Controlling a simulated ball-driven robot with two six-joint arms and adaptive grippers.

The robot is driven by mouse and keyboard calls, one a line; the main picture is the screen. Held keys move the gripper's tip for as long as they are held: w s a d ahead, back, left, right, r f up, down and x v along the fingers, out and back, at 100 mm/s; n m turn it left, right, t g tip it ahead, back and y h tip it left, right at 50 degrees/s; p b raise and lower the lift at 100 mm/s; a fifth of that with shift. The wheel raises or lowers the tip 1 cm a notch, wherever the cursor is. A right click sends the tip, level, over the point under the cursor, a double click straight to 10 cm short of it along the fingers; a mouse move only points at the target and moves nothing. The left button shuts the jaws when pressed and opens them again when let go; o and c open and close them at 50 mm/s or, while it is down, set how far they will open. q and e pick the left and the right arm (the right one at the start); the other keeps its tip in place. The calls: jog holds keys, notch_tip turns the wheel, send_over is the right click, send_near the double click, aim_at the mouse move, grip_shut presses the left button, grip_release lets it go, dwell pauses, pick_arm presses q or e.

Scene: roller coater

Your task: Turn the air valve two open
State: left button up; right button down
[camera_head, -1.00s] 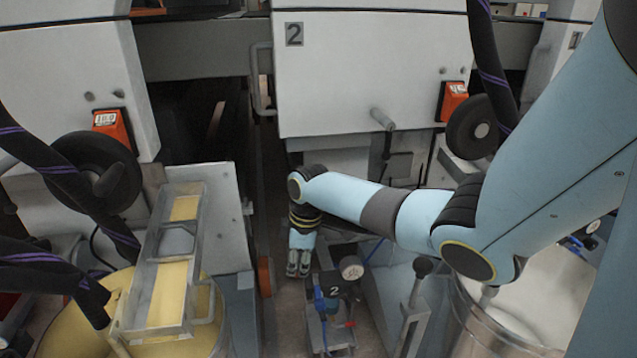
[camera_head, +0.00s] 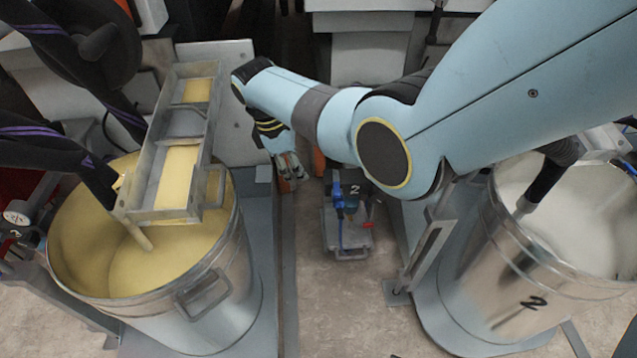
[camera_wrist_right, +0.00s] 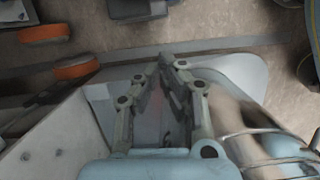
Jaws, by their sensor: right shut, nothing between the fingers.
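The air valve unit marked 2 (camera_head: 352,190) stands low on the floor in the middle of the head view, with blue fittings and a blue hose. A small red handle (camera_head: 368,225) sticks out on its right side. My right gripper (camera_head: 291,170) is left of the unit and apart from it, pointing down, shut and empty. In the right wrist view its fingers (camera_wrist_right: 166,64) come together at the tips over the floor and a grey plate edge. My right forearm covers the area just above the valve unit. My left gripper is not in view.
A metal drum of yellow liquid (camera_head: 215,262) with a tray (camera_head: 150,205) above it stands at left. A drum marked 2 (camera_head: 530,285) with white liquid stands at right. A grey bracket (camera_head: 425,250) stands between valve and right drum. The floor in front is clear.

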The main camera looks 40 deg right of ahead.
aim_at(337, 190)
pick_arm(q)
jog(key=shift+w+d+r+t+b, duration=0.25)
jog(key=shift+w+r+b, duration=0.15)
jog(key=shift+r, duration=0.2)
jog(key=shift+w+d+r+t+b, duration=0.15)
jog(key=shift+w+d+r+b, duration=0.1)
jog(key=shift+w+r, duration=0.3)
pick_arm(e)
jog(key=s+d+f, duration=0.1)
jog(key=d, duration=0.1)
jog(key=s+d+f, duration=0.1)
jog(key=s+f, duration=0.1)
jog(key=shift+d, duration=0.4)
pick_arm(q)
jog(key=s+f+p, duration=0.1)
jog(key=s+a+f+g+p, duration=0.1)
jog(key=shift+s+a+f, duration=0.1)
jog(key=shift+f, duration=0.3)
pick_arm(e)
jog(key=shift+s+d+f+n, duration=0.1)
jog(key=shift+s+d+n, duration=0.4)
jog(key=shift+n, duration=0.2)
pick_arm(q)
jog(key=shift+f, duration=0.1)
